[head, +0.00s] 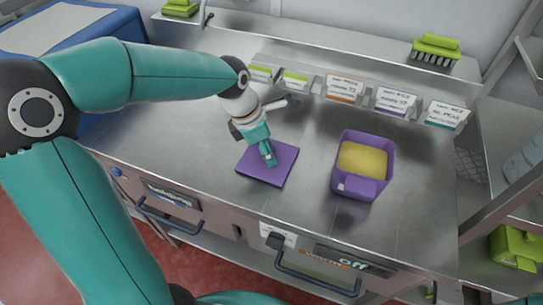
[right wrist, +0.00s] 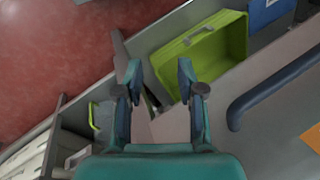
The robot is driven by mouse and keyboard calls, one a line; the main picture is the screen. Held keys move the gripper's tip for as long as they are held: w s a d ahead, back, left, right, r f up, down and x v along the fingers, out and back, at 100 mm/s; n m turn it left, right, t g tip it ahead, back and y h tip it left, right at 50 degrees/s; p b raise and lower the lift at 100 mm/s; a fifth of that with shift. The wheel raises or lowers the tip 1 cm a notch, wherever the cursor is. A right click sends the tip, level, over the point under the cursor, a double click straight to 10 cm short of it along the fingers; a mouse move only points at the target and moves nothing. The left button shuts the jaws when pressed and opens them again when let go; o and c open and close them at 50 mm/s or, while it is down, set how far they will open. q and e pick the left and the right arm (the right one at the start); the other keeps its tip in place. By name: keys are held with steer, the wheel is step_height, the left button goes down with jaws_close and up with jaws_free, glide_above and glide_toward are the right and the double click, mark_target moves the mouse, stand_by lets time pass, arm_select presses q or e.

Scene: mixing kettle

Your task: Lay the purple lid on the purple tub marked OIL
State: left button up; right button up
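The purple lid (head: 262,172) lies flat on the steel counter, a square slab left of the tub. The purple tub (head: 350,188) stands upright, open at the top, with yellow contents (head: 362,160) showing. No OIL marking is readable on it. My left gripper (head: 268,157) points down over the lid's middle, its tips at or just above the surface. Its fingers look close together, but I cannot tell whether they grip a part of the lid. My right gripper (right wrist: 158,78) is open and empty in the right wrist view, away from the lid and tub.
Several labelled cards (head: 345,88) stand in a row behind the tub. A green brush (head: 437,50) sits on the back ledge. Drawer handles (head: 315,278) line the counter's front. A green bin (right wrist: 205,55) shows ahead of my right gripper. The counter between lid and tub is clear.

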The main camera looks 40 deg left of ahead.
arm_select(q)
jaws_close()
step_height(320, 180, up, 5)
steer(key=p, duration=0.4)
steer(key=shift+r, duration=0.1)
